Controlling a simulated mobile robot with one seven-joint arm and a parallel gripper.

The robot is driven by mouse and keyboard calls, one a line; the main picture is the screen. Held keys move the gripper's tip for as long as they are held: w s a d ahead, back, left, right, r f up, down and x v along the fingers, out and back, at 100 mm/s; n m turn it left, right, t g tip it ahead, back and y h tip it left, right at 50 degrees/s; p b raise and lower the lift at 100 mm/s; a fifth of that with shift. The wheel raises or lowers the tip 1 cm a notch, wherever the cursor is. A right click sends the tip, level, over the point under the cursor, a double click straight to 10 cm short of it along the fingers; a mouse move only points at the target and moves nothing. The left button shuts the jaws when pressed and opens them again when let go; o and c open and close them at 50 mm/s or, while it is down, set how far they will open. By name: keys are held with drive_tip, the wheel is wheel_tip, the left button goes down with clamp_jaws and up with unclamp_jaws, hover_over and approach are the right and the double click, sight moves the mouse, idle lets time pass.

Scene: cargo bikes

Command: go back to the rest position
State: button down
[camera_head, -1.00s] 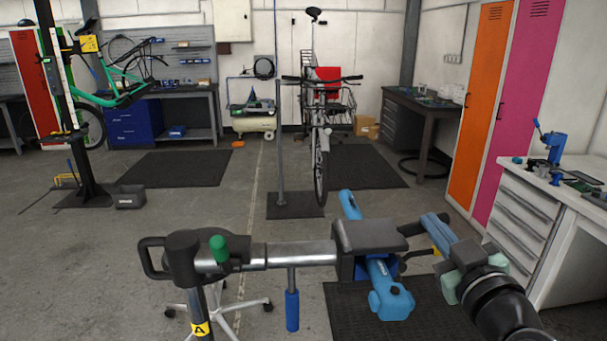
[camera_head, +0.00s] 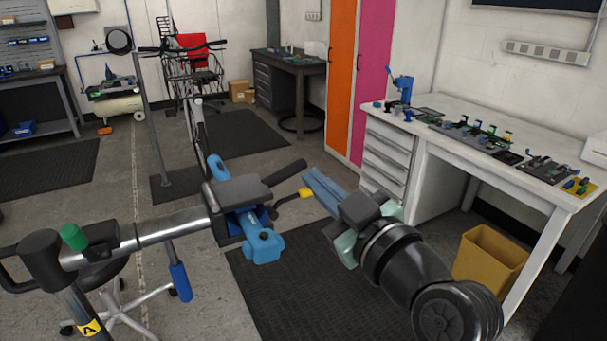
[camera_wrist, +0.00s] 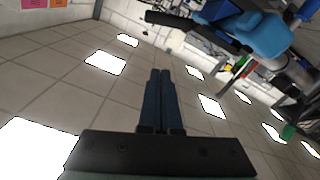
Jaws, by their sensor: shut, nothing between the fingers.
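My gripper (camera_head: 318,190) shows in the head view at the end of my dark arm, right of the stand's clamp. Its blue fingers are together with nothing between them. In the wrist view the closed fingers (camera_wrist: 160,98) point toward the tiled ceiling. The work stand's clamp head (camera_head: 240,190), dark with blue handles, is just left of my gripper. A gap shows between them in the head view. The clamp also shows in the wrist view at the upper right (camera_wrist: 262,35).
A white workbench (camera_head: 500,140) with tools and a blue vise (camera_head: 403,88) stands at the right. A yellow bin (camera_head: 490,255) is under it. Orange and pink lockers (camera_head: 372,75) stand behind. A bike (camera_head: 195,90) stands further back. The black mat (camera_head: 300,290) is clear.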

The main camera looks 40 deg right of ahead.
drive_tip(key=shift+s+a, duration=0.15)
drive_tip(key=shift+s, duration=0.25)
idle(0.3)
drive_tip(key=w+a+r+t+y+p, duration=0.1)
drive_tip(key=w+a+r+t, duration=0.15)
drive_tip(key=a+r, duration=0.5)
drive_tip(key=w+a+r+t+p, duration=0.2)
drive_tip(key=w+a+r, duration=0.1)
drive_tip(key=a+r, duration=0.45)
drive_tip(key=s+a+r+t+y+p, duration=0.1)
drive_tip(key=s+a+r+t+y, duration=0.1)
drive_tip(key=a+r, duration=0.6)
drive_tip(key=s+a+r+m+t+y, duration=0.1)
drive_tip(key=s+a+r+t+y, duration=0.1)
drive_tip(key=s+a+r, duration=0.3)
drive_tip(key=a+r+t, duration=0.1)
drive_tip(key=a+r, duration=0.1)
drive_tip(key=a, duration=0.1)
drive_tip(key=shift+r+p, duration=0.4)
drive_tip(key=shift+f, duration=0.1)
